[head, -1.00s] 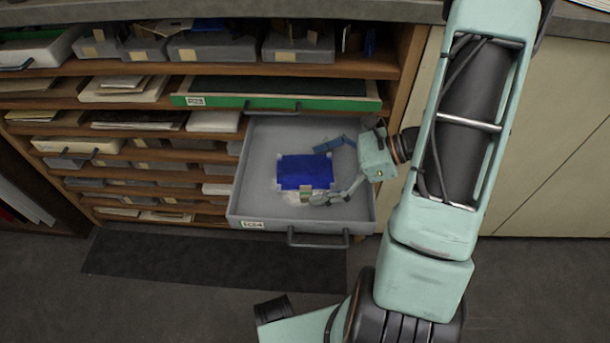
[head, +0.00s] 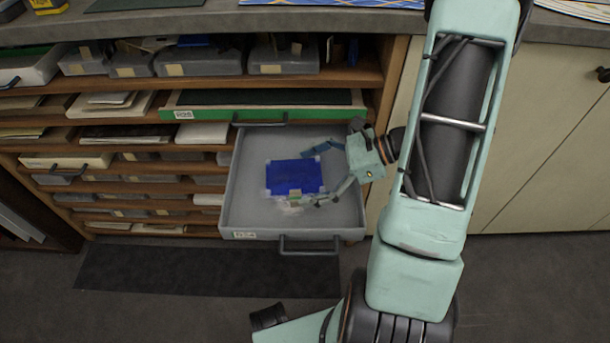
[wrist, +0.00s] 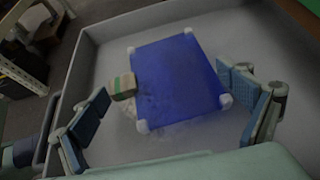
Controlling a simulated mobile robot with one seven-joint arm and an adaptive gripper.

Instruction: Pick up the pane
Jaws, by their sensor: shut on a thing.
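The pane (head: 294,177) is a deep blue sheet with pale corner pieces, in the open grey drawer (head: 345,215). It also shows in the wrist view (wrist: 180,75). My gripper (head: 326,175) comes in from the right, its fingers at two sides of the pane's near end. In the wrist view my gripper's blue finger pads (wrist: 168,108) stand wide apart with the pane between them, shut on it; exact contact is hard to see. Whether the pane is clear of the drawer floor I cannot tell.
A small beige and green block (wrist: 123,87) is at the pane's edge, with pale wrapping below. Drawer walls surround the pane. A green-fronted drawer (head: 262,105) sits just above. Shelves with boxes stand left, under a grey counter (head: 300,22).

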